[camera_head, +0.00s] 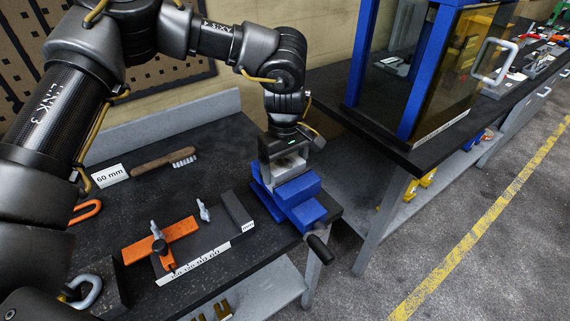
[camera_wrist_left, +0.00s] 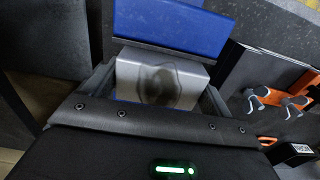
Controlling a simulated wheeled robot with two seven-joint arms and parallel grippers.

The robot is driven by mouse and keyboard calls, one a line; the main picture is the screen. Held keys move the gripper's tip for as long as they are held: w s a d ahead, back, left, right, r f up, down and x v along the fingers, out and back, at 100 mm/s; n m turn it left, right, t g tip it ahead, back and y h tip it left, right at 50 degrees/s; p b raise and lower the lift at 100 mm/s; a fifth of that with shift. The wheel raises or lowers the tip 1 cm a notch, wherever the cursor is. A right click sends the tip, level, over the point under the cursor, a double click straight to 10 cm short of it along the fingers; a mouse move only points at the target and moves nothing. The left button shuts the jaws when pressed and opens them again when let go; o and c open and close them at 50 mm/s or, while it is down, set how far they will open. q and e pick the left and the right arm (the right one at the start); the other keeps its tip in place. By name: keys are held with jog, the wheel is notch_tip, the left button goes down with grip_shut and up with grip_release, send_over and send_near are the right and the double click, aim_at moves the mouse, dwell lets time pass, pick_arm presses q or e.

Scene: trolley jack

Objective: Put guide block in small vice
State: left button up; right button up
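The small vice (camera_head: 303,200) is blue, with a dark handle, and stands at the right end of the dark bench. It also shows at the top of the left wrist view (camera_wrist_left: 165,22). The guide block (camera_wrist_left: 155,80) is a silver-grey piece with a dark rounded shadow or hollow in its face. It also shows in the head view (camera_head: 288,166). My left gripper (camera_head: 287,172) points down over the vice, its fingers on both sides of the block and closed on it. The block is at the vice's jaws; whether it rests between them is hidden. My right gripper is out of view.
An orange bar (camera_head: 160,241) with clamps and a ruler-edged plate lies left of the vice. A brush (camera_head: 165,163) and a "60 mm" card (camera_head: 110,176) lie behind. A blue-framed cabinet (camera_head: 440,70) stands on the bench to the right.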

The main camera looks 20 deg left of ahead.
aim_at(285, 162)
pick_arm(q)
jog(key=shift+o, duration=1.4)
jog(key=shift+r, duration=0.1)
notch_tip(285, 162, up, 12)
jog(key=shift+b, duration=0.4)
jog(key=shift+r, duration=0.15)
